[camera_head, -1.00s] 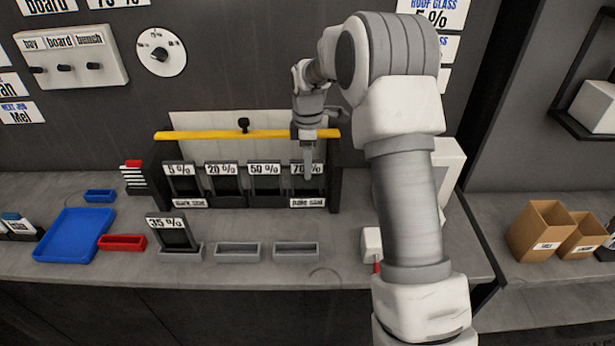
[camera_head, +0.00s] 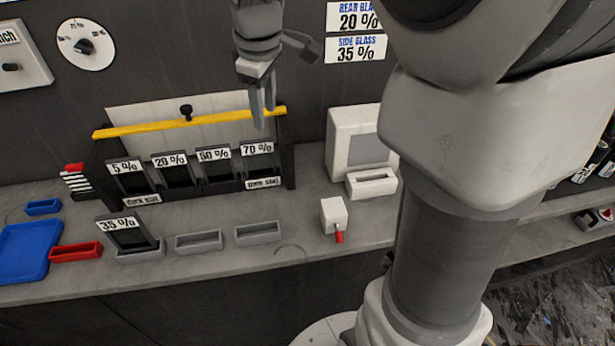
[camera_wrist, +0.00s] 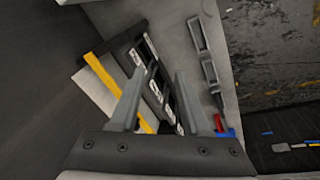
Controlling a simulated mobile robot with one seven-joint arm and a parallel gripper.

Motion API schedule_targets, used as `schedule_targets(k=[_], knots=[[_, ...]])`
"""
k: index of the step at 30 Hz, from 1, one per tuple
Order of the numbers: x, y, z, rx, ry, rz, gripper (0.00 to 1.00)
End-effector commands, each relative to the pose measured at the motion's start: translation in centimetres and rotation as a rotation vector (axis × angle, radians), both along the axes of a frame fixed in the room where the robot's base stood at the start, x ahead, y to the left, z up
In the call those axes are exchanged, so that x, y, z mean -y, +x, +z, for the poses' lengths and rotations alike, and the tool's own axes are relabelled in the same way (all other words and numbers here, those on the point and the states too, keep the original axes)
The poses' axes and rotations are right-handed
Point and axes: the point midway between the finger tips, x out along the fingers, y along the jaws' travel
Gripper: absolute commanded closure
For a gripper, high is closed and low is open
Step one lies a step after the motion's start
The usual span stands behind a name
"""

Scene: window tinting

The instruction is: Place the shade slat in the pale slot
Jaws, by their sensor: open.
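A black rack (camera_head: 291,170) holds dark shade slats labelled 5 % (camera_head: 125,167), 20 % (camera_head: 170,160), 50 % (camera_head: 214,153) and 70 % (camera_head: 257,148), left to right. The front label at its right end (camera_head: 263,183) seems to read "pale end"; the one at its left end reads "dark" something. A 35 % slat (camera_head: 118,225) stands tilted in a grey holder (camera_head: 141,254) in front. My gripper (camera_head: 264,118) is open and empty, pointing down just above the 70 % slat. In the wrist view its fingers (camera_wrist: 157,85) are spread over the rack.
A yellow bar (camera_head: 190,123) runs along the rack's top. Two empty grey holders (camera_head: 199,241) (camera_head: 258,232) stand in front. A blue tray (camera_head: 22,250) and red tray (camera_head: 76,252) lie left. A white box with a red tip (camera_head: 334,215) stands right.

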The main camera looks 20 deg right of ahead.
Motion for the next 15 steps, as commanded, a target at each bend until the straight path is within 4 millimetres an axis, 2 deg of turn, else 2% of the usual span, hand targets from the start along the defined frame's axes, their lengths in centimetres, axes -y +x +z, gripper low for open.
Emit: schedule_targets(k=[1, 6, 11, 15], knots=[[0.0, -1.8, 1.0, 0.029, 0.011, -0.055, 0.53], [0.1, -7.3, 2.5, 0.108, 0.063, -0.250, 0.53], [0.1, -12.3, 2.7, 0.179, 0.132, -0.431, 0.53], [0.2, -16.2, 2.1, 0.235, 0.202, -0.583, 0.53]])
